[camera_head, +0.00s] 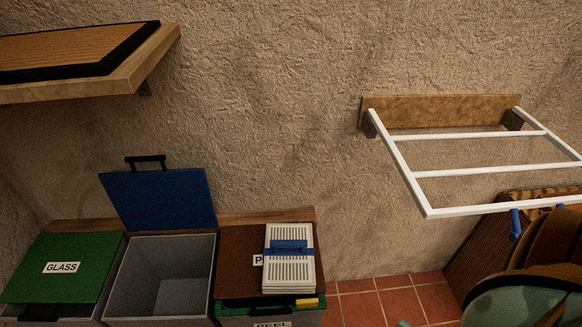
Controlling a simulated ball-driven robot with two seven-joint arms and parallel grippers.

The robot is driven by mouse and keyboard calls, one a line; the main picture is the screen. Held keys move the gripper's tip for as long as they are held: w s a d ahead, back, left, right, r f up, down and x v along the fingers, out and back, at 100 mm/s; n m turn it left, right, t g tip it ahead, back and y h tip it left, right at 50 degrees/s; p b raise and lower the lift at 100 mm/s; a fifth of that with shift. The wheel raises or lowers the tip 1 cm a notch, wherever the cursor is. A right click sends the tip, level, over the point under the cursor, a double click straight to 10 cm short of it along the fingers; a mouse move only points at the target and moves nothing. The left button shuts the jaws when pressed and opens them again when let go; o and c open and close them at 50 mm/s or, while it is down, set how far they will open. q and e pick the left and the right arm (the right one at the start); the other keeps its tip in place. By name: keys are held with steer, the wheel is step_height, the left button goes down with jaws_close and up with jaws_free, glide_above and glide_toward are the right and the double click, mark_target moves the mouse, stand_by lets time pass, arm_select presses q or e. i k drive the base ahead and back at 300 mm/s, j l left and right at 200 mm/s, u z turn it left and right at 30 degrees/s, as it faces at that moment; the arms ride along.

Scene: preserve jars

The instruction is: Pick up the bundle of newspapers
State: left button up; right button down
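The bundle of newspapers (289,271) is a pale stack with dark printed lines and a blue band (289,247) around its middle. It lies flat on the brown lid (240,277) of the right-hand bin and partly covers a label that starts with P. Neither of my grippers can be made out in the head view.
A middle bin (158,278) stands open and looks empty, its blue lid (160,199) raised. A green lid marked GLASS (62,268) is shut at left. A wooden shelf (90,62) and white wall rack (465,172) jut out above. Red floor tiles (395,304) lie right.

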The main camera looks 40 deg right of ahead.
mark_target(289, 256)
steer(key=z, duration=1.05)
steer(key=j+z, duration=0.1)
steer(key=k+j, duration=0.05)
steer(key=j, duration=0.05)
